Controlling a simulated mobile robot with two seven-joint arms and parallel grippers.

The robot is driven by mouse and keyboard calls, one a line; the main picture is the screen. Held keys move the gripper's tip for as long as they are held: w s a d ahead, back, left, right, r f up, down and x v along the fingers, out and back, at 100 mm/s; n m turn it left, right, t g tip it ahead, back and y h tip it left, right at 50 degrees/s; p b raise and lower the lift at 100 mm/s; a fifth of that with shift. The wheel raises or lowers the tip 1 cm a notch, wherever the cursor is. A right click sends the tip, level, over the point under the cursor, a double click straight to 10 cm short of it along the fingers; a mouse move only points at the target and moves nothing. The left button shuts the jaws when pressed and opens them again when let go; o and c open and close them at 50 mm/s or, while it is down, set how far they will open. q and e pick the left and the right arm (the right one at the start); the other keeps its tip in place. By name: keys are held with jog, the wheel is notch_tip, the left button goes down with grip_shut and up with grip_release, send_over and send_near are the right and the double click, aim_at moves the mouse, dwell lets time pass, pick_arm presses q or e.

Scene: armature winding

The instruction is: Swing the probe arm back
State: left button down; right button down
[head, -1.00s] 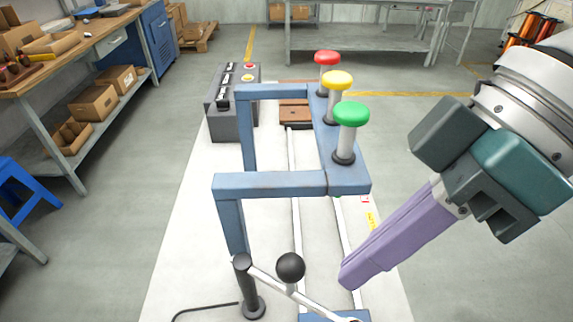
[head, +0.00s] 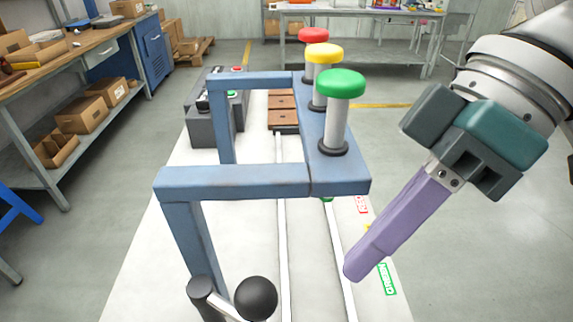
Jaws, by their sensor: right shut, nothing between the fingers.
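The probe arm is not clearly identifiable. A lever with a black ball knob (head: 256,298) stands at the bottom, beside a dark upright post (head: 203,295); its lower part is cut off by the picture edge. My right gripper (head: 355,272) comes in from the upper right with its purple fingers together and empty. Its tips are over the right part of the white bench top (head: 140,265), right of the knob and apart from it. My left gripper is out of view.
A blue frame (head: 235,181) spans the bench left of my right gripper. It carries red (head: 313,35), yellow (head: 323,54) and green (head: 341,83) mushroom-topped posts. A grey switch box (head: 212,122) stands at the far left of the bench.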

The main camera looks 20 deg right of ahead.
aim_at(252, 310)
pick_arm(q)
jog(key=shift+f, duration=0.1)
pick_arm(e)
jog(key=x, duration=0.8)
jog(key=shift+f, duration=0.2)
jog(key=shift+a, duration=0.1)
